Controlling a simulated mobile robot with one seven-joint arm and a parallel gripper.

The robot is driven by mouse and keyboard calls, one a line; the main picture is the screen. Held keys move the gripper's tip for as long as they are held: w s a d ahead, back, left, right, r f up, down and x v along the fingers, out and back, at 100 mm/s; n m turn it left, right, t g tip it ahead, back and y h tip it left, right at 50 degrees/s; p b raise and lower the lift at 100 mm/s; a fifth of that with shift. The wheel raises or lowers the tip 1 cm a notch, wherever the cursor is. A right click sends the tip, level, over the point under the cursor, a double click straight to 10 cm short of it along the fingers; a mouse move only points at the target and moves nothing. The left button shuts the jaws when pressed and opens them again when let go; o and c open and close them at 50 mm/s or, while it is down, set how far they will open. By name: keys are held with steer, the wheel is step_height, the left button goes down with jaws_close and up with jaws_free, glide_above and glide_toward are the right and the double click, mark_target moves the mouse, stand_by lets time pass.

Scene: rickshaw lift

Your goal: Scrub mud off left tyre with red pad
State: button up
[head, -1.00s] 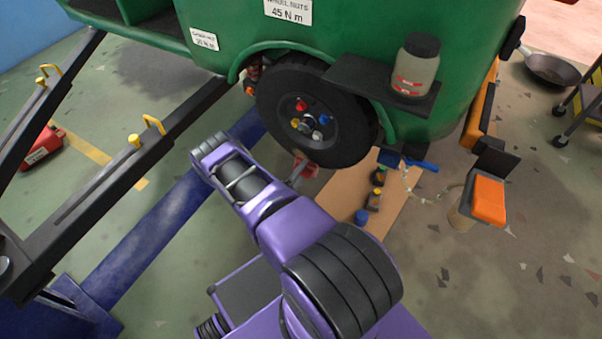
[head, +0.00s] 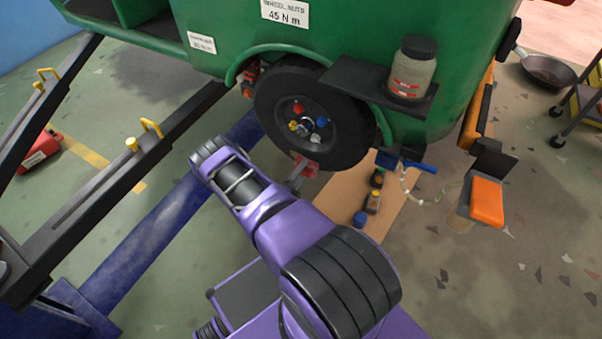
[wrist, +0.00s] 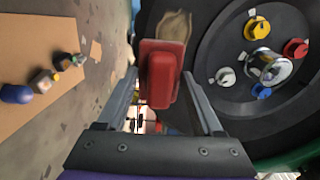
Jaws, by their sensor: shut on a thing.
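The left tyre (head: 345,145) is black, mounted under the green body, and its side faces me. In the wrist view the tyre (wrist: 212,60) fills the right side. A tan-brown mud patch (wrist: 174,27) shows on its sidewall. My gripper (wrist: 164,88) is shut on the red pad (wrist: 162,75), which sits between the two fingers. The pad's far edge lies at or just below the mud patch; I cannot tell whether it touches the tyre. In the head view the red pad (head: 304,166) is at the tyre's lower edge, partly hidden by the tyre and my gripper (head: 297,181).
Coloured wheel nuts (wrist: 258,27) ring the hub. A dark shelf (head: 375,88) with a lidded jar (head: 412,68) juts out above the tyre's right. Small bottles (head: 374,202) stand on a tan mat (head: 345,216). A black beam (head: 110,165) and a blue beam (head: 165,220) lie left.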

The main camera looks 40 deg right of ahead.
mark_target(296, 162)
steer(key=shift+w+a+r, duration=0.3)
steer(key=shift+w+a, duration=0.15)
steer(key=shift+w, duration=0.7)
steer(key=shift+w+a+r, duration=0.3)
steer(key=shift+w+a, duration=0.2)
steer(key=shift+w, duration=0.6)
steer(key=shift+w+a+r, duration=0.3)
steer(key=shift+w+a, duration=0.15)
steer(key=shift+w, duration=0.7)
steer(key=shift+s+d+f, duration=0.15)
steer(key=shift+s+d, duration=0.15)
steer(key=shift+s, duration=0.3)
steer(key=shift+s+d+f, duration=0.2)
steer(key=shift+s+d, duration=0.1)
steer(key=shift+s, duration=0.25)
steer(key=shift+s+d+f, duration=0.15)
steer(key=shift+s+d, duration=0.15)
steer(key=shift+s, duration=0.3)
steer(key=shift+s+d+f, duration=0.15)
steer(key=shift+s+d, duration=0.05)
steer(key=shift+s, duration=0.35)
steer(key=shift+s+d+f, duration=0.1)
steer(key=shift+s+d, duration=0.15)
steer(key=shift+s, duration=0.35)
steer(key=shift+s+d+f, duration=0.15)
steer(key=shift+s+d, duration=0.05)
steer(key=shift+s, duration=0.35)
steer(key=shift+a, duration=0.1)
steer(key=v, duration=0.6)
steer(key=shift+a, duration=0.1)
